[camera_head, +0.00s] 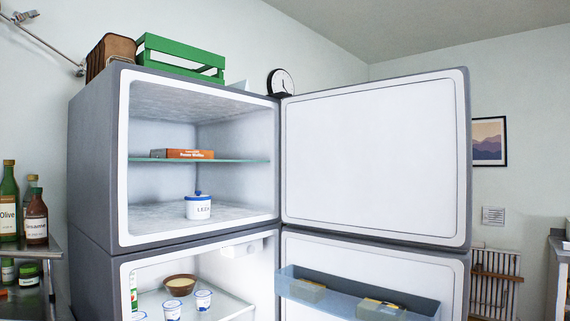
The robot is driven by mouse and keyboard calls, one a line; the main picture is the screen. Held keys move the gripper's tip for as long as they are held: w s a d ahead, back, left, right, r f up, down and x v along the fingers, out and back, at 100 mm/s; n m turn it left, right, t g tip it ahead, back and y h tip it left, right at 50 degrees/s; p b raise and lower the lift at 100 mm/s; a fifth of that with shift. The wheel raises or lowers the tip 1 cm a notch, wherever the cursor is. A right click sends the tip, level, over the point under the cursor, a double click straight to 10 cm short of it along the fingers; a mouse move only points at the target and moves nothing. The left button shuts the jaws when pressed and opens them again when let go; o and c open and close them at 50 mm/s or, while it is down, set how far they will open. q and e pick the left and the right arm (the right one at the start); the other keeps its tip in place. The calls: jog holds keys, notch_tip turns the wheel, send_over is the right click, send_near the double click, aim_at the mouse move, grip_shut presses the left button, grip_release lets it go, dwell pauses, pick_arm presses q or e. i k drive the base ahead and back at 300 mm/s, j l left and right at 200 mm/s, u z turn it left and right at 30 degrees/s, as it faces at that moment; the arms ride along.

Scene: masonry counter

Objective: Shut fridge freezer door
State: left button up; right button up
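The fridge freezer (90,165) stands left of the middle in the head view. Its upper freezer door (375,160) is swung wide open to the right, showing its white inner face. Its lower fridge door (340,255) is also wide open to the right, with a blue see-through door bin (357,295) holding packages. The freezer compartment (160,225) shows a glass shelf with an orange-brown box (183,154) and a white tub with a blue lid (198,207) below. Neither of my grippers is in view.
A green crate (180,57), a brown item (110,52) and a clock (280,82) sit on top of the fridge. Bottles (36,217) stand on a rack at the left. The fridge compartment holds a brown bowl (180,285) and small cups (203,299).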

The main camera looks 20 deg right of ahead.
aim_at(391, 159)
jog(key=l+u, duration=1.25)
jog(key=l, duration=0.2)
jog(key=k, duration=0.05)
